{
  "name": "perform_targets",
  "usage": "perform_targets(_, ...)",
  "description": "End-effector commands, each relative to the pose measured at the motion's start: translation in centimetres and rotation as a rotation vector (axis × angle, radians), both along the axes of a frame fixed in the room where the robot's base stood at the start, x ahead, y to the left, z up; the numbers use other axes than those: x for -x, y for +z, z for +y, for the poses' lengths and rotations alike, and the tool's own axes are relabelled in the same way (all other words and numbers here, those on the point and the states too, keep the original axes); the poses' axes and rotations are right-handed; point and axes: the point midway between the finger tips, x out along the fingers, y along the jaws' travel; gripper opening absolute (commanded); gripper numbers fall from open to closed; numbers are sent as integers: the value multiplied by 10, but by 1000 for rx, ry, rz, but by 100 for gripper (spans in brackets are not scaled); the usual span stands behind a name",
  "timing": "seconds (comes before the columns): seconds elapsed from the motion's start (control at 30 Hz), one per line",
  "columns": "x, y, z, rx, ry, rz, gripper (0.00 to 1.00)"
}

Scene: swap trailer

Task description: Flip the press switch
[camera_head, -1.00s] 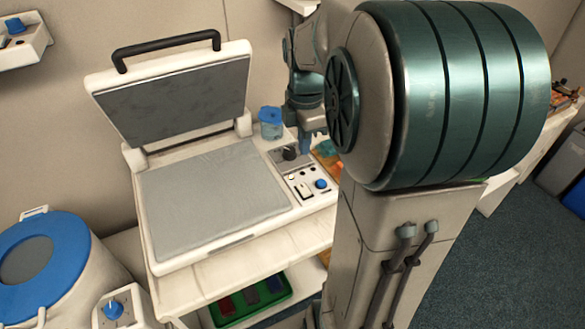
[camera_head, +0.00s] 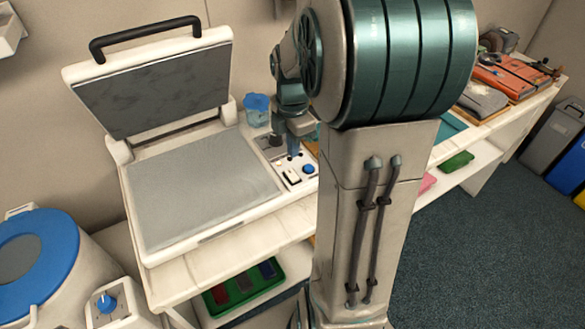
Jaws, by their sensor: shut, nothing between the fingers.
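The press (camera_head: 205,180) stands open, its grey-lined lid (camera_head: 155,85) raised by a black handle. Its control panel is at the right end, with a white switch (camera_head: 292,176), a blue button (camera_head: 309,169) and a dark knob (camera_head: 277,140). My gripper (camera_head: 293,155) points down at the panel, its fingers together and empty. Its tips appear just behind the white switch in the picture; whether they touch the panel or switch I cannot tell. The way the switch is tipped is too small to make out.
A blue-lidded cup (camera_head: 257,109) stands behind the panel. A green tray (camera_head: 245,290) is on the shelf below. A blue-topped drum (camera_head: 35,260) stands at left. At right, the long bench (camera_head: 540,98) carries orange and grey items, with bins (camera_head: 556,130) beyond. Floor is clear at right.

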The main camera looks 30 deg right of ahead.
Motion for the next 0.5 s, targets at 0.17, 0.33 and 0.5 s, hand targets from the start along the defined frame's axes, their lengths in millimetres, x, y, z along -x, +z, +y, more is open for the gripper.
perform_targets(0.17, 1, -39, 0, -2, 1, 5, 0)
perform_targets(0.33, 1, -66, 0, -1, 1, 4, 0)
perform_targets(0.5, 1, -79, 0, 0, -1, 0, 0)
